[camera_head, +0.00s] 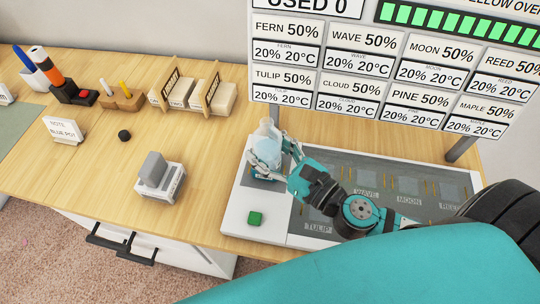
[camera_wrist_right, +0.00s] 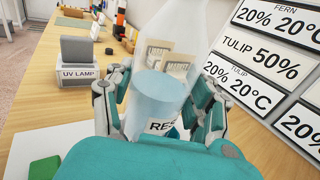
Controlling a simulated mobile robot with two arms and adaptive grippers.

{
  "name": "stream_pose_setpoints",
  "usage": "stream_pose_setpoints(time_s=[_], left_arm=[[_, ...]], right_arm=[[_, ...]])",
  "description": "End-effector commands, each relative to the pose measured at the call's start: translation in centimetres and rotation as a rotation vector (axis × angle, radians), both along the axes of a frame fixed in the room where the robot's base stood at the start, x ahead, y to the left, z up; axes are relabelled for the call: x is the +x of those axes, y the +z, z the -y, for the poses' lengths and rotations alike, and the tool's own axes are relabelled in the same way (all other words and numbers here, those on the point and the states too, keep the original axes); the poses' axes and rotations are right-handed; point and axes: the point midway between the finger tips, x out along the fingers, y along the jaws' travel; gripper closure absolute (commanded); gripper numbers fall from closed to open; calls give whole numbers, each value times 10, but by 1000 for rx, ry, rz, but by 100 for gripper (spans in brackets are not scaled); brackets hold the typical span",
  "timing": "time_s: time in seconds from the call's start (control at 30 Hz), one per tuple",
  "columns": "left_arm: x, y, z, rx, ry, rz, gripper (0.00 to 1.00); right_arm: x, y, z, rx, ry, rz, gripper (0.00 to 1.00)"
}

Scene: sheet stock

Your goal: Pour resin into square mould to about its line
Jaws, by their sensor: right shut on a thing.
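A clear bottle of pale blue resin (camera_head: 267,147), its label starting "RES", stands upright at the back left of the white-edged board (camera_head: 236,214). It also shows in the right wrist view (camera_wrist_right: 160,98), with liquid in its lower part. My right gripper (camera_head: 276,168) is shut around the bottle, fingers on both sides in the wrist view (camera_wrist_right: 162,108). The grey mat (camera_head: 330,168) carries labelled places such as TULIP, WAVE and MOON. My right arm hides part of it. I cannot make out a square mould. My left gripper is out of view.
A green block (camera_head: 255,218) lies on the board's front left. A UV lamp (camera_head: 160,177) stands left of the board, with a black knob (camera_head: 124,135) beyond it. Wooden racks (camera_head: 190,92) stand behind. A sign panel (camera_head: 390,70) with percentages rises behind the board.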

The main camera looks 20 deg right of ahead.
Motion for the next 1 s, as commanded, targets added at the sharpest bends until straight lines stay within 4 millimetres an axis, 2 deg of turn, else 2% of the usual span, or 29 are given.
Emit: stream_pose_setpoints(time_s=[0.2,0.37,0.67,1.0], left_arm=[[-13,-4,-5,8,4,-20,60],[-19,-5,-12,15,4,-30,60],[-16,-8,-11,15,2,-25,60],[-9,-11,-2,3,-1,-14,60]], right_arm=[[1,-3,-14,-1,179,2,86],[0,-4,-18,5,263,0,86],[-5,-6,-23,2,454,3,86],[-22,-6,-18,1,720,4,86]])
